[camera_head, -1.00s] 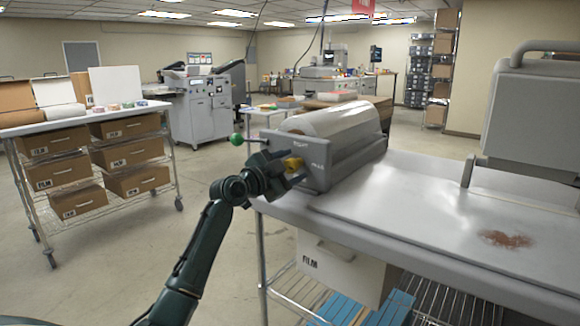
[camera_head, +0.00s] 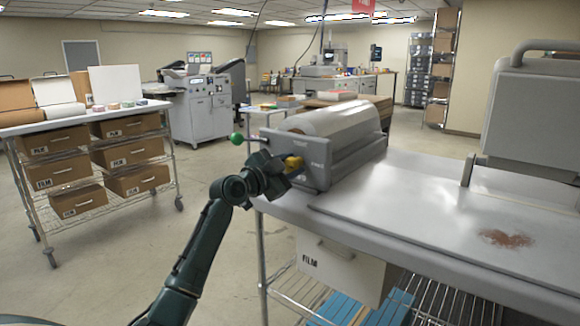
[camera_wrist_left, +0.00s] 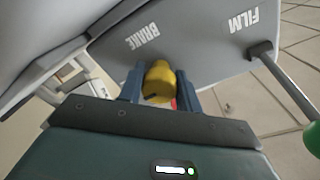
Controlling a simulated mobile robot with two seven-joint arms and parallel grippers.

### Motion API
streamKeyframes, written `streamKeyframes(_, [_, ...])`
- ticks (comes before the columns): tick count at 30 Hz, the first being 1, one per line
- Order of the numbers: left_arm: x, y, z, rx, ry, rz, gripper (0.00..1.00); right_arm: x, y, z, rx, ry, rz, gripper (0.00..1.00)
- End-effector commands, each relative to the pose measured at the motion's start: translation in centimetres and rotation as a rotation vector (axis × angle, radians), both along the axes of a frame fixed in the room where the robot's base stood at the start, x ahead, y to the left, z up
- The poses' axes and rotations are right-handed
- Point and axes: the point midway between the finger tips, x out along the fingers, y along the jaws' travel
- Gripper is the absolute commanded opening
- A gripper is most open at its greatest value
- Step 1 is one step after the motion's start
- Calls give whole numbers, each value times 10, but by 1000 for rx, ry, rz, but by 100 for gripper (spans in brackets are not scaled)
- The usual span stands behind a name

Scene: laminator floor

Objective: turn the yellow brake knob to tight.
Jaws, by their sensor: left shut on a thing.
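The yellow brake knob (camera_head: 293,163) is on the end face of the grey film roll holder (camera_head: 318,152) on the table. In the left wrist view the knob (camera_wrist_left: 159,83) sits between the two fingers of my left gripper (camera_wrist_left: 160,88), under the upside-down word BRAKE. My left gripper (camera_head: 287,168) is shut on the knob. A dark mark shows on the knob's lower part; its setting cannot be read. My right gripper is not in view.
A lever with a green ball (camera_head: 237,139) sticks out left of the holder, close to my left arm. It also shows in the left wrist view (camera_wrist_left: 312,138). A grey laminator (camera_head: 535,110) stands at the right. A rusty-brown stain (camera_head: 506,239) marks the table.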

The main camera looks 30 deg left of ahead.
Motion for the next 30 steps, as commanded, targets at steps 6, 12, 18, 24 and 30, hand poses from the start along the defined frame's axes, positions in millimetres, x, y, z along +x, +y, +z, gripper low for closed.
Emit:
streamKeyframes(6, [0, 0, -1, -132, 12, 0, 11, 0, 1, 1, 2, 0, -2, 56])
streamKeyframes(12, [0, -1, -1, -312, 27, 0, 11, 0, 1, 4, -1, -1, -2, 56])
streamKeyframes(18, [0, -1, -1, -504, 43, 0, 11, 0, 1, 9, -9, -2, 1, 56])
streamKeyframes(24, [0, -2, 0, -694, 58, 0, 11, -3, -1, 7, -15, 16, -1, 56])
streamKeyframes(30, [0, -2, 0, -884, 73, 1, 11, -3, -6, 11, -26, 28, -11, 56])
